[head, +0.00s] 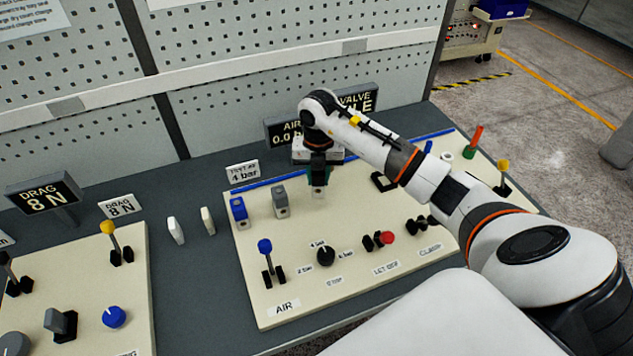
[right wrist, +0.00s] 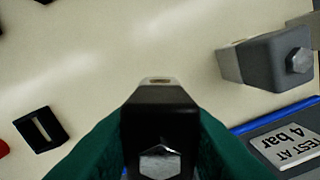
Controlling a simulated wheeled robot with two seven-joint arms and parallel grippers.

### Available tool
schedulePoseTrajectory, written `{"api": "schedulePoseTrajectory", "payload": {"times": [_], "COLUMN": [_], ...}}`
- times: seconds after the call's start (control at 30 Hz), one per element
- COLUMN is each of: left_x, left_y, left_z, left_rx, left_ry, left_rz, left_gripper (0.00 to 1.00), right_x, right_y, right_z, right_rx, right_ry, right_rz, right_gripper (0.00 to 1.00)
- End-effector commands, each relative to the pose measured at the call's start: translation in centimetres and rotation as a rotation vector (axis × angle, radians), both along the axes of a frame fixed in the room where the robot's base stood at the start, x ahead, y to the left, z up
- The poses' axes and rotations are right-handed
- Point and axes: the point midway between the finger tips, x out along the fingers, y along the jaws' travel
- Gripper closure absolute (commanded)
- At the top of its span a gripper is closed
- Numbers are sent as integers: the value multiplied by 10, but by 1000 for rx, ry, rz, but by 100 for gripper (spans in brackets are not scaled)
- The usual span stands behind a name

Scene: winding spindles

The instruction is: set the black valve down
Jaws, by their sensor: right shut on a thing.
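The black valve (right wrist: 160,112) is between the green fingers of my right gripper (right wrist: 160,150), with a hex nut on its near end and a pale metal tip at its far end. In the head view my right gripper (head: 318,172) points down over the back of the cream AIR panel (head: 300,292). The pale lower end of the valve (head: 318,191) shows below the fingers; I cannot tell whether it touches the panel. The rest of the valve is hidden by the gripper there. My left gripper is not in view.
A grey valve (head: 280,203) and a blue valve (head: 238,210) stand left of my gripper. A black slotted holder (head: 383,181) is to its right. A lever with a blue knob (head: 265,247), a black dial (head: 325,256) and a red button (head: 387,238) are nearer the front.

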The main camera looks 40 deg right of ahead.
Motion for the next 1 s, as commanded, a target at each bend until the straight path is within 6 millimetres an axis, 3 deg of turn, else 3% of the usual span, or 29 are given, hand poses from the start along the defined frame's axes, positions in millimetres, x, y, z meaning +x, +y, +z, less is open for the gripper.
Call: {"api": "schedulePoseTrajectory", "payload": {"times": [0.23, 0.57, 0.6, 0.73, 1.0], "left_x": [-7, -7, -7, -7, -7], "left_y": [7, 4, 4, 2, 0], "left_z": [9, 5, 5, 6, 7], "left_rx": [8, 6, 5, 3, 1], "left_ry": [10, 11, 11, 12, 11], "left_rz": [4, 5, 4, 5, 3], "left_gripper": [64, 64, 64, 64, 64], "right_x": [-1, 0, 0, 0, 0], "right_y": [0, 0, 0, 0, 0], "right_z": [-31, -36, -36, -35, -34], "right_rx": [0, 0, -1, 0, 0], "right_ry": [2, 0, 1, 0, 0], "right_rz": [0, 1, 1, 1, 1], "right_gripper": [97, 97, 70, 49, 49]}}
